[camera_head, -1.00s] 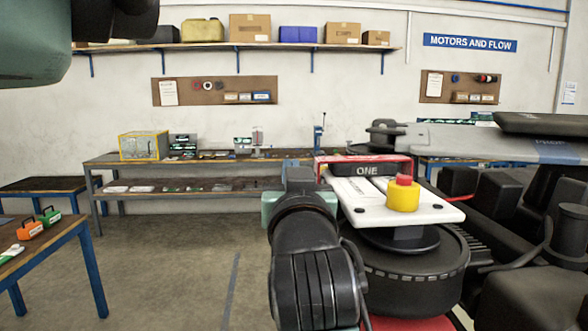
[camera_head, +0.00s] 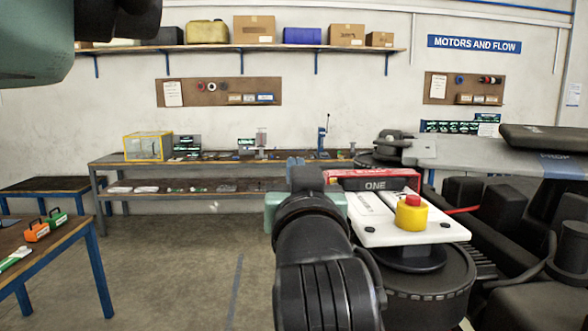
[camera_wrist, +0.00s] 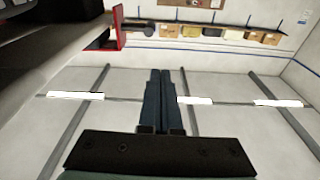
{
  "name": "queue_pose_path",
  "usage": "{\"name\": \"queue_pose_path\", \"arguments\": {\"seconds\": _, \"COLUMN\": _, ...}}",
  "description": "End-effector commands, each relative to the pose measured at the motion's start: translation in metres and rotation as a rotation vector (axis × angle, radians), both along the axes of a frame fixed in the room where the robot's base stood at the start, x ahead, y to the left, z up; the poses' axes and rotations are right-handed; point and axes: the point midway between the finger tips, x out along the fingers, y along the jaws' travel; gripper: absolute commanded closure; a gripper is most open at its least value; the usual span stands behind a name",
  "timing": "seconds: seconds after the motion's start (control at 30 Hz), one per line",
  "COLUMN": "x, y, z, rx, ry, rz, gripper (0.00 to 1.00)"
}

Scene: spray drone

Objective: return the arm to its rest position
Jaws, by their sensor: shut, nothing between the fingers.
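My gripper (camera_wrist: 160,85) shows in the wrist view with its two dark blue-grey fingers together and nothing between them. It points up towards the ceiling and the upper wall, touching nothing that I can see. In the head view my arm stands in front at the centre, with its dark ribbed link large in the foreground. The gripper's fingertips cannot be made out clearly in the head view.
A workbench (camera_head: 225,189) with a yellow-framed box (camera_head: 147,146) stands along the back wall. A table with orange and green cases (camera_head: 37,231) is at left. A large drone with a red-and-yellow button (camera_head: 411,214) is close at right. Floor (camera_head: 180,270) between is clear.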

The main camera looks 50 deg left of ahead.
Motion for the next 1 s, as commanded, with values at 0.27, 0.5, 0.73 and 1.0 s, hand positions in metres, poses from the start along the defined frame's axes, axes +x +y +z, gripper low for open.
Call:
{"name": "queue_pose_path", "arguments": {"seconds": 0.27, "x": -0.028, "y": -0.04, "z": -0.008, "rx": 0.002, "ry": -0.002, "rz": -0.002, "gripper": 1.0}}
{"name": "queue_pose_path", "arguments": {"seconds": 0.5, "x": -0.036, "y": -0.05, "z": -0.009, "rx": 0.002, "ry": -0.001, "rz": -0.002, "gripper": 1.0}}
{"name": "queue_pose_path", "arguments": {"seconds": 0.73, "x": -0.033, "y": -0.057, "z": -0.004, "rx": 0.016, "ry": -0.016, "rz": -0.024, "gripper": 1.0}}
{"name": "queue_pose_path", "arguments": {"seconds": 1.0, "x": -0.009, "y": -0.191, "z": 0.057, "rx": 0.197, "ry": -0.288, "rz": -0.403, "gripper": 1.0}}
